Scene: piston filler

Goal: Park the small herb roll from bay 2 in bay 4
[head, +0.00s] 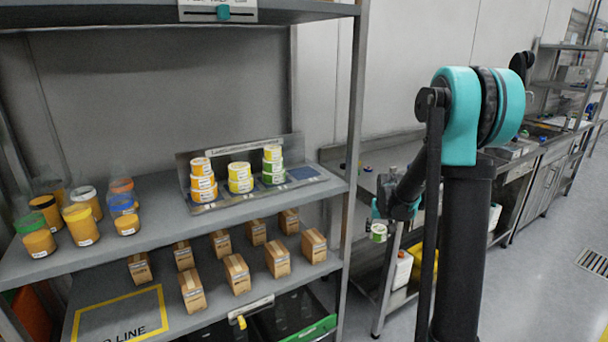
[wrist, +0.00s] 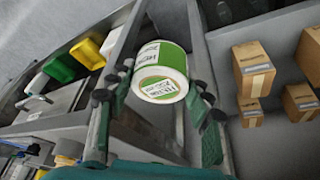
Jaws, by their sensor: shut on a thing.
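My gripper (wrist: 158,100) is shut on a small green-and-white label roll (wrist: 160,72), which sits between the two fingers in the wrist view. In the head view the held roll (head: 378,232) hangs right of the shelf post, clear of the shelf. The label rack (head: 225,155) stands on the upper shelf. From left to right it holds an orange stack (head: 202,180), a yellow-green stack (head: 240,178) and a green stack (head: 273,165). The rightmost bay (head: 303,173) shows a bare blue pad with no roll on it. Bay numbers are too small to read.
The shelf post (head: 352,150) stands between my gripper and the rack. Jars (head: 82,225) stand at the shelf's left. Several cartons (head: 237,273) fill the lower shelf. A steel bench (head: 400,160) is behind my arm. Shelf surface (head: 160,200) left of the rack is free.

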